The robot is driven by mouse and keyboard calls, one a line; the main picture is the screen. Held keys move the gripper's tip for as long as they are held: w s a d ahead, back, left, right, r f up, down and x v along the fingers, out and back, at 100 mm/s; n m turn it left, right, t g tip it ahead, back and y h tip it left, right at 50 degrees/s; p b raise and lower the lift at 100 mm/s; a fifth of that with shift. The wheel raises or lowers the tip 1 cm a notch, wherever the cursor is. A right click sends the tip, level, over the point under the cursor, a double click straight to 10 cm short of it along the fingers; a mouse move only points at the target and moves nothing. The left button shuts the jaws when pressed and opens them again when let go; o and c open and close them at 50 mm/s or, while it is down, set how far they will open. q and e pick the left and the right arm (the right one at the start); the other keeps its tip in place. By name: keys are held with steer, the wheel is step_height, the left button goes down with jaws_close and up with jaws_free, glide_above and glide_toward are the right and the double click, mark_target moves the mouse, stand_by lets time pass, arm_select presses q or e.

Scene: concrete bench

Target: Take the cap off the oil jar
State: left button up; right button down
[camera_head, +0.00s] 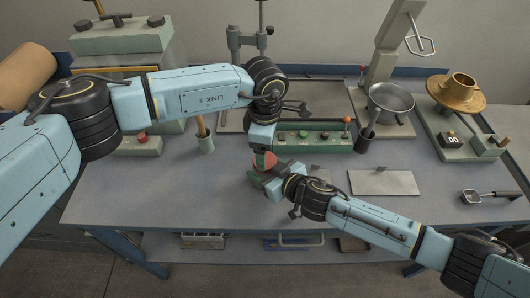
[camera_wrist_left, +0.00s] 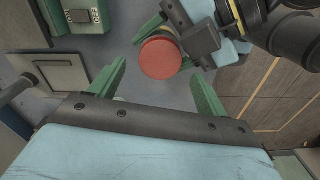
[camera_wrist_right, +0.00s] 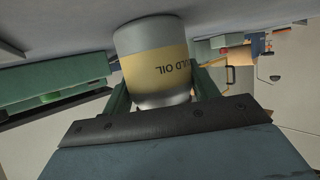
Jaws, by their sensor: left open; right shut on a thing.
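My left gripper (camera_wrist_left: 160,68) points down above the cap, open, with one green finger on either side. The cap lies between and slightly beyond its fingertips. Contact is not visible.
A green button panel (camera_head: 312,138) stands right behind the grippers. A pale plate (camera_head: 383,183) lies right of the jar. The left front bench (camera_head: 150,205) is clear.

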arm_select(q)
steer(key=shift+r, duration=0.55)
steer(key=shift+c, duration=0.4)
steer(key=shift+r+m, duration=0.55)
steer(key=shift+m, duration=0.55)
steer(key=r+m, duration=0.1)
steer(key=m, duration=0.2)
steer(key=shift+r+m, duration=0.3)
steer(key=shift+r, duration=0.1)
steer(key=shift+r+m, duration=0.1)
steer(key=shift+m, duration=0.2)
step_height(320, 180, down, 8)
steer(key=shift+r, duration=0.1)
